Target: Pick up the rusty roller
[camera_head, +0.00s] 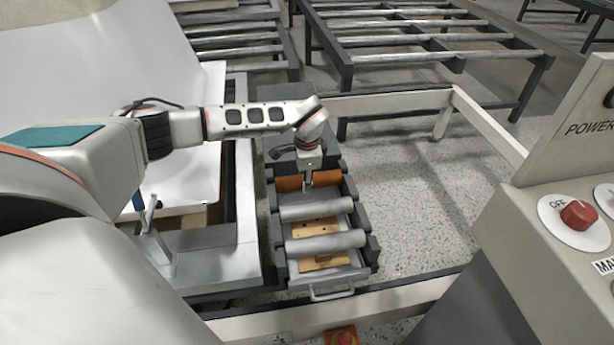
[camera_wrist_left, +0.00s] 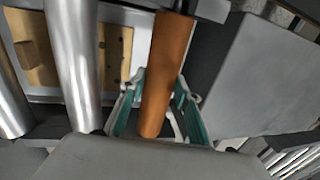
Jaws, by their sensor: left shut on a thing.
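The rusty roller (camera_head: 325,178) is an orange-brown cylinder at the far end of a small roller rack (camera_head: 362,240), behind grey rollers. My left gripper (camera_head: 308,184) reaches down onto it from above. In the left wrist view the rusty roller (camera_wrist_left: 166,70) runs between the teal-lined fingers of my left gripper (camera_wrist_left: 158,112), which is shut on it. The roller still lies level with the rack, as far as the head view shows; I cannot tell whether it is lifted. My right gripper is not in view.
Two grey rollers (camera_head: 318,210) (camera_head: 325,244) lie in the rack over a wooden board (camera_head: 322,262). A white tub shell (camera_head: 100,60) stands at the left. A control panel with a red knob (camera_head: 578,214) is at the right.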

